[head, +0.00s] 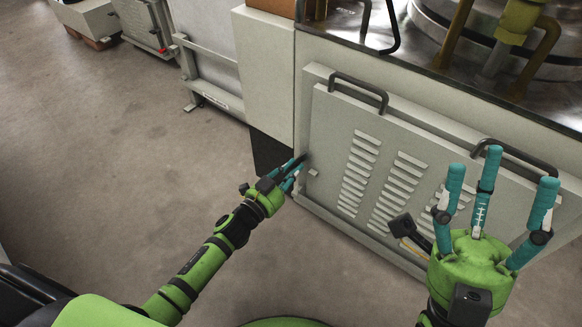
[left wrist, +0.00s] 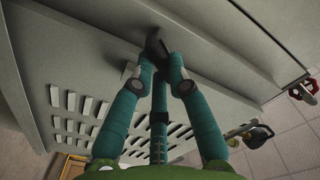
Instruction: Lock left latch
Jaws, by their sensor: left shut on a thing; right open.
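A light grey louvred panel (head: 335,125) stands upright against the front of the machine. At its left edge is a small dark latch (head: 308,157), mostly hidden by my fingers in the head view. My left gripper (head: 297,168) is at this edge, its teal fingers shut on the latch. In the left wrist view the fingertips (left wrist: 160,62) close around the dark latch handle (left wrist: 155,42), beside the panel's louvres (left wrist: 75,100). The latch's exact angle is hard to tell. My right gripper (head: 490,175) is open and empty, fingers spread, in front of the panel's right part.
Two dark handles sit on the panel's top edge, one left (head: 358,88) and one right (head: 515,155). A metal worktop with pipes (head: 515,30) is above. A pale cabinet (head: 264,75) stands left of the panel. The floor (head: 120,180) at left is clear.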

